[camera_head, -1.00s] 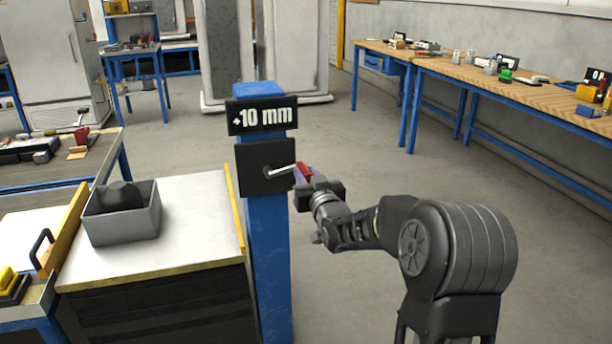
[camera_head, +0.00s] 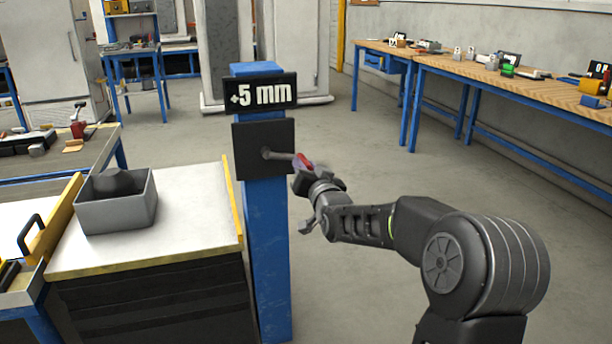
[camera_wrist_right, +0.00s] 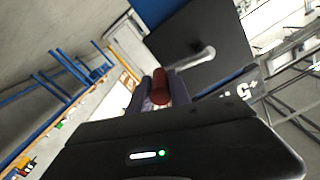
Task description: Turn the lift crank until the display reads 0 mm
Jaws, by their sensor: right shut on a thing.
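The display (camera_head: 260,93) on the blue post (camera_head: 265,230) reads +5 mm. Below it is a black square plate (camera_head: 264,148) with the lift crank's metal arm (camera_head: 280,155) pointing right from its hub. The crank's red handle (camera_head: 303,160) is at the arm's outer end, and it also shows in the right wrist view (camera_wrist_right: 160,86). My right gripper (camera_head: 308,168) is shut on the red handle, one finger on each side of it in the wrist view. My left gripper is not in view.
A workbench with a light top (camera_head: 190,215) and a grey bin (camera_head: 117,205) stands left of the post. A long wooden-topped bench (camera_head: 530,90) runs along the right wall. The floor right of the post is clear apart from my arm.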

